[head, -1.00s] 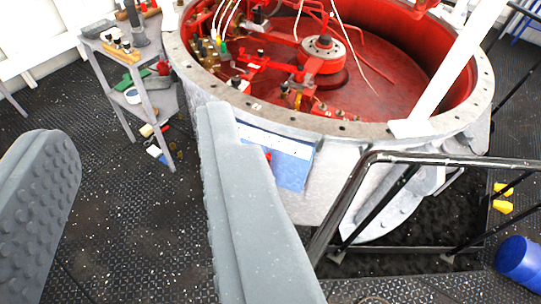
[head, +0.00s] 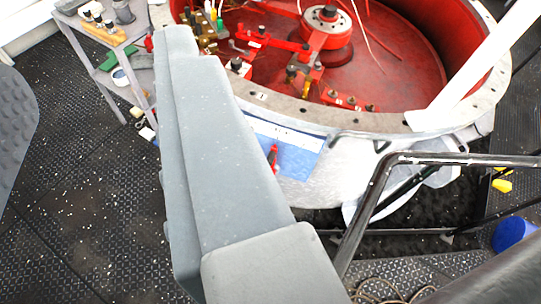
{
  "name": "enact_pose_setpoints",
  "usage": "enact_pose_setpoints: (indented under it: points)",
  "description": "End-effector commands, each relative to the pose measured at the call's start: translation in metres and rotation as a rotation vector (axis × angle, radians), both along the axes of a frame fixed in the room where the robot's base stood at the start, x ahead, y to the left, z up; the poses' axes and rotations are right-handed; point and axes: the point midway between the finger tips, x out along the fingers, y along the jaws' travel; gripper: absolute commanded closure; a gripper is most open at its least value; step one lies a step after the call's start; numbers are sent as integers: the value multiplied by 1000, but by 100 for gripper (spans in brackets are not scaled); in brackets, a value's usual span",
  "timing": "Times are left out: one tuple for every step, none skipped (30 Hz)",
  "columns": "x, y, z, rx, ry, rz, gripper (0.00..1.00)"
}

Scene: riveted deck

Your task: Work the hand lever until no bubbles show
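My gripper (head: 100,75) shows as two grey fingers. The left one, with a bumpy pad, is cut off by the left edge; the long right one crosses the middle of the view. Beyond is a round grey-rimmed tub (head: 385,122), red inside, with red linkage, fittings and a round hub (head: 327,28). I cannot tell which part, if any, is the hand lever. No bubbles or sight glass can be made out. The right finger hides part of the tub's left side.
A grey shelf stand (head: 140,75) with small parts is at upper left. A black handrail (head: 440,159) and a blue drum (head: 515,232) are at right. A blue panel with a red item (head: 273,157) is on the tub wall. Deck at lower left is clear.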

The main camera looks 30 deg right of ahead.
Motion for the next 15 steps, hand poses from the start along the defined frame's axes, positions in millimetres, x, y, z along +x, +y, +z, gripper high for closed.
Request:
enact_pose_setpoints:
  points:
    - [0,0,0,0,0,0,58]
    - [1,0,0,0,0,0,54]
    - [2,0,-1,1,0,1,54]
    - [4,1,-2,2,0,1,54]
    - [8,1,-4,4,0,3,54]
    - [15,2,-8,7,-1,5,54]
    - [22,4,-12,11,-3,8,54]
    - [31,5,-18,15,-3,11,54]
    - [44,7,-27,22,-1,14,54]
    - [56,8,-34,30,-3,17,54]
    - [67,12,-41,36,-9,18,54]
    - [85,16,-54,47,-9,21,54]
    - [98,17,-64,55,-13,21,54]
    - [111,18,-73,64,-18,21,54]
    - [128,19,-86,75,-23,19,54]
